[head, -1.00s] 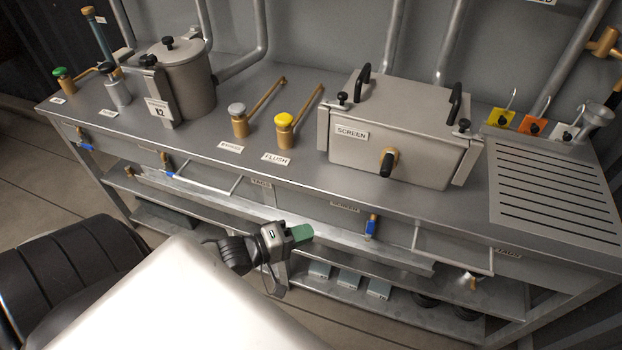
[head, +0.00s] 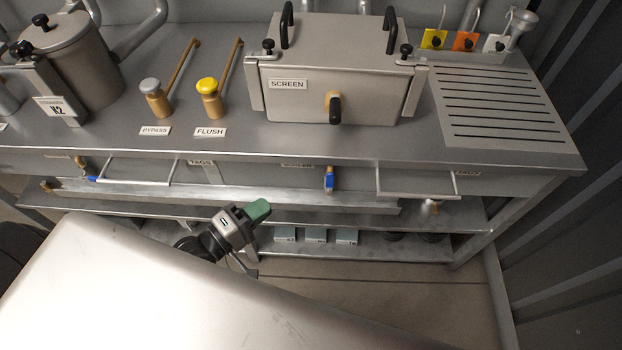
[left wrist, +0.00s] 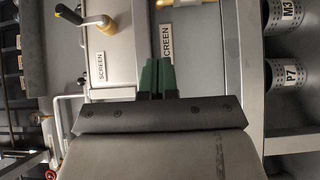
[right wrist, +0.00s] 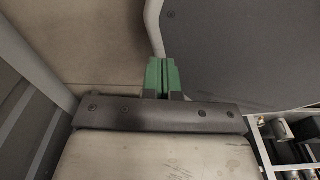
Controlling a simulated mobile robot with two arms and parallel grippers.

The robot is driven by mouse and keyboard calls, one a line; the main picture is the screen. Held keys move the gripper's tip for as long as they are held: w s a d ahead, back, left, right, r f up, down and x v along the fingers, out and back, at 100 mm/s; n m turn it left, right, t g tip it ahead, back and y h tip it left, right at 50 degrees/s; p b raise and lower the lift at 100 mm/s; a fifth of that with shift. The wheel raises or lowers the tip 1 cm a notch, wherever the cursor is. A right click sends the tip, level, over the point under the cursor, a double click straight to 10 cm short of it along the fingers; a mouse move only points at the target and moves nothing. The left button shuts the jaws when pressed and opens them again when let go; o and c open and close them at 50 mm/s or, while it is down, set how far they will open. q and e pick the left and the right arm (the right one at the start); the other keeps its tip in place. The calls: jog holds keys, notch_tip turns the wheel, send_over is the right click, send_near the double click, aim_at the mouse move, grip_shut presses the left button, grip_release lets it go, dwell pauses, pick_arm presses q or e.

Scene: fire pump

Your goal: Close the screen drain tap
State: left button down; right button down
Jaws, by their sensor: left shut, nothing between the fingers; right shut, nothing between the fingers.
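The screen drain tap (head: 329,180) hangs under the front edge of the bench, beside a small SCREEN label (head: 298,164). Its blue lever points down from a brass body. My left gripper (head: 259,209) is shut and empty, its green tips in front of the bench, left of and lower in the picture than the tap, apart from it. In the left wrist view its fingers (left wrist: 157,76) point toward a SCREEN label (left wrist: 166,42); a brass piece (left wrist: 180,3) is cut off at the top edge. My right gripper (right wrist: 163,76) is shut and empty, seen only in the right wrist view.
The grey SCREEN box (head: 338,70) stands on the bench above the tap. A towel-rail-like bar (head: 420,196) sticks out right of the tap, another (head: 135,182) to the left. A shelf (head: 380,243) with small boxes lies below. Floor is clear at the right.

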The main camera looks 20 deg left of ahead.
pick_arm(q)
send_near(326, 174)
jog(key=w, duration=0.5)
jog(key=d, duration=0.1)
jog(key=d+p, duration=0.1)
jog(key=d, duration=0.1)
jog(key=shift+w+r, duration=0.1)
jog(key=shift+w, duration=0.15)
jog(key=shift+d, duration=0.1)
pick_arm(e)
jog(key=shift+s+d+r, duration=0.15)
jog(key=shift+d+r, duration=0.1)
jog(key=shift+r, duration=0.45)
jog(key=shift+d, duration=0.1)
